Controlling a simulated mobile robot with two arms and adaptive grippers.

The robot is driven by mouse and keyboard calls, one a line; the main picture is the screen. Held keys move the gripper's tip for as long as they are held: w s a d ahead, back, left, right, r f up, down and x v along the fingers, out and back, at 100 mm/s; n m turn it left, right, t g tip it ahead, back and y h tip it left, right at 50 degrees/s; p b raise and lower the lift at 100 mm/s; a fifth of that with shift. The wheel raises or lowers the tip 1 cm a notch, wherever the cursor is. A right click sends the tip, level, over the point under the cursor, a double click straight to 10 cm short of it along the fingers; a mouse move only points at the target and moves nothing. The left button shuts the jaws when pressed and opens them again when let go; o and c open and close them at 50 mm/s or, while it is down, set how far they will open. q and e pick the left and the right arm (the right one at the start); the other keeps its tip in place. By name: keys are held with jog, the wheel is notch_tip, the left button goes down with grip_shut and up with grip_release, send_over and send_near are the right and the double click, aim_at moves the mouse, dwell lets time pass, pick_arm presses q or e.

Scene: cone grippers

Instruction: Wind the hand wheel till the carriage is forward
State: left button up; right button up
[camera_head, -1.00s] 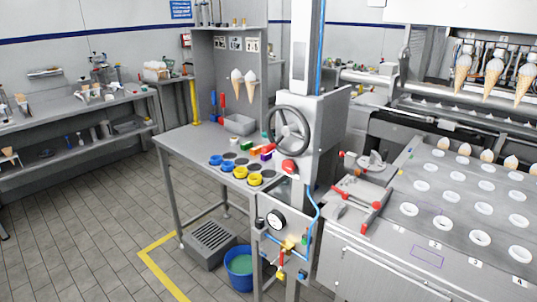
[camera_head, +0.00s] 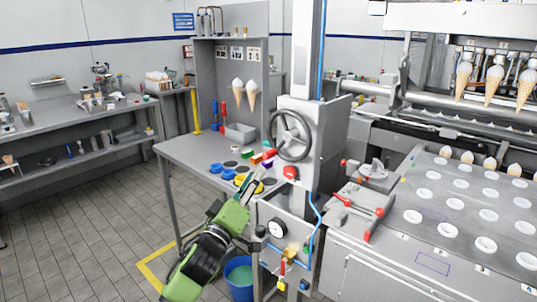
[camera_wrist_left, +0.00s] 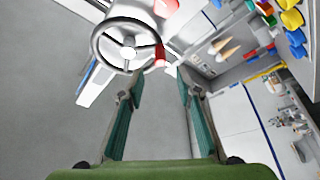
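The dark hand wheel (camera_head: 290,137) has spokes and a round rim and stands on the front of a light grey column. It also shows in the left wrist view (camera_wrist_left: 128,53), ahead and to the upper left. My left gripper (camera_head: 258,178) is below and left of the wheel, apart from it. In the left wrist view its two teal-padded fingers (camera_wrist_left: 157,88) are spread, with nothing between them. I cannot tell which part is the carriage; a row of cones hangs at the machine's filling head (camera_head: 488,72). My right gripper is not in view.
A red button (camera_head: 290,173) sits on the column just below the wheel. The grey bench (camera_head: 185,150) at left carries blue and yellow cups and coloured blocks. A clamp with red handles (camera_head: 362,208) and a plate of white rings (camera_head: 430,222) lie to the right.

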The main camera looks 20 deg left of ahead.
aim_at(268, 155)
pick_arm(q)
jog(key=p+x, duration=0.1)
jog(key=x, duration=0.9)
jog(key=shift+w+p, duration=0.2)
jog(key=shift+p, duration=0.15)
grip_shut()
